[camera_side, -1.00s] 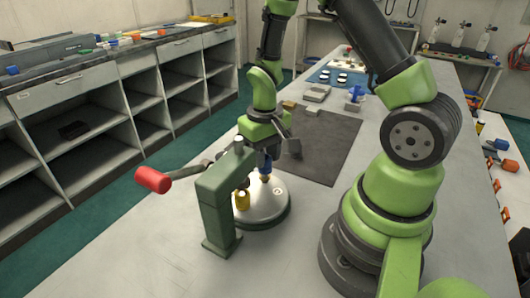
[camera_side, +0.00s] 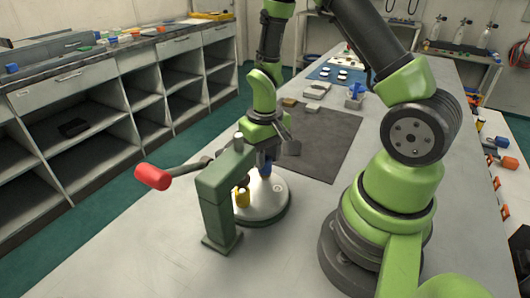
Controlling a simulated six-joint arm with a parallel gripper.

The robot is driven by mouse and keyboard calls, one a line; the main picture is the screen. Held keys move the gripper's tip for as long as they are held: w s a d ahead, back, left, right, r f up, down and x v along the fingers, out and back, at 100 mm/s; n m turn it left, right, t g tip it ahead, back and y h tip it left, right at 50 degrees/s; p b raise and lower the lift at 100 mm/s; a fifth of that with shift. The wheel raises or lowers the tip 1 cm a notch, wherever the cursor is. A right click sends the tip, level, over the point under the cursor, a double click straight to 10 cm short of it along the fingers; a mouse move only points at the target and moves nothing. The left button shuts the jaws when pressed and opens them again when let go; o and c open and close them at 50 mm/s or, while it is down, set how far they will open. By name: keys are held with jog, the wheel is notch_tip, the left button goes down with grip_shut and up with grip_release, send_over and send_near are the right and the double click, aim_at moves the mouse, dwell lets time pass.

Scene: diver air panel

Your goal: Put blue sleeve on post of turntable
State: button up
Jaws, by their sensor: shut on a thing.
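The turntable (camera_side: 268,207) is a round pale disc with a green rim on the bench, beside a green press frame (camera_side: 216,207). A yellow sleeve (camera_side: 243,197) stands on the disc close to the frame. My gripper (camera_side: 266,160) is above the disc, pointing down, and is shut on the blue sleeve (camera_side: 265,170). The blue sleeve is upright over the disc's back part. The post under it is hidden, so I cannot tell how far the sleeve sits over it. The frame partly covers my gripper's fingers.
The press frame's lever with a red handle (camera_side: 153,177) sticks out left. A dark mat (camera_side: 325,145) lies behind the turntable. Grey blocks (camera_side: 312,107) and a blue part in a grey holder (camera_side: 355,95) stand beyond it. The bench front is clear.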

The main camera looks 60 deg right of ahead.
jog(key=shift+f, duration=0.25)
dwell(0.4)
jog(key=o, duration=1.4)
jog(key=shift+c, duration=0.2)
jog(key=shift+r, duration=0.1)
jog(key=shift+r, duration=3.65)
jog(key=shift+r, duration=0.1)
